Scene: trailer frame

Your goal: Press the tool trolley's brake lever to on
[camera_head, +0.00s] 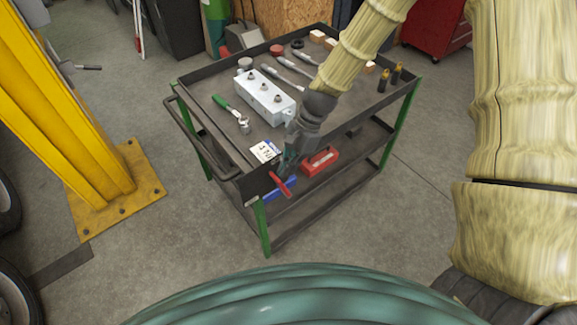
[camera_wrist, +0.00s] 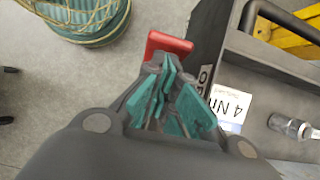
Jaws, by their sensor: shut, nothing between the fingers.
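The tool trolley (camera_head: 185,92) is a dark two-shelf cart with green legs. Its red brake lever (camera_head: 282,184) sticks out at the near corner, tilted in the head view. It also shows in the wrist view as a red bar (camera_wrist: 168,44) just beyond my fingertips. My gripper (camera_head: 284,172) is shut and empty, pointing down beside the corner. Its teal fingers (camera_wrist: 166,72) overlap the lever's lower part in the wrist view. I cannot tell whether they touch it. White lettering beside the lever is partly hidden by my fingers.
On the top tray lie a white box (camera_head: 264,97), a green-handled ratchet (camera_head: 228,110) and a white label (camera_head: 264,152). A red tray (camera_head: 320,162) and a blue one (camera_head: 279,190) sit below. A yellow post (camera_head: 70,110) stands left; the floor between is clear.

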